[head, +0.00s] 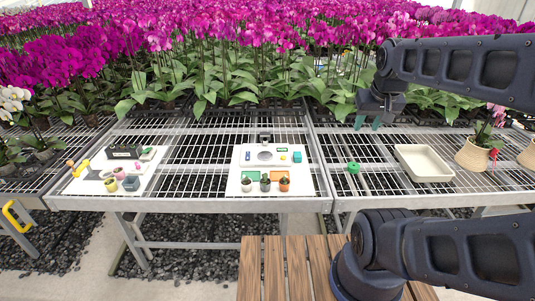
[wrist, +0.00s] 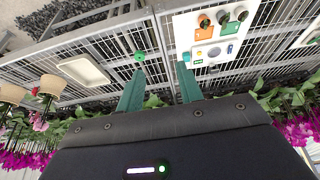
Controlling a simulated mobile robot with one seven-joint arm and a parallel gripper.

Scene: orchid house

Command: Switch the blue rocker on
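A white board (head: 236,186) lies on the mesh bench in the middle of the head view. My gripper (head: 367,123) has two teal fingers, apart and empty, above the bench to the right of the board. In the wrist view my gripper (wrist: 161,72) is also open with nothing between its fingertips.
A green round object (head: 353,167) and a cream tray (head: 424,163) are to the right. Another white board (head: 143,181) is left. Orchids (head: 240,65) stand behind.

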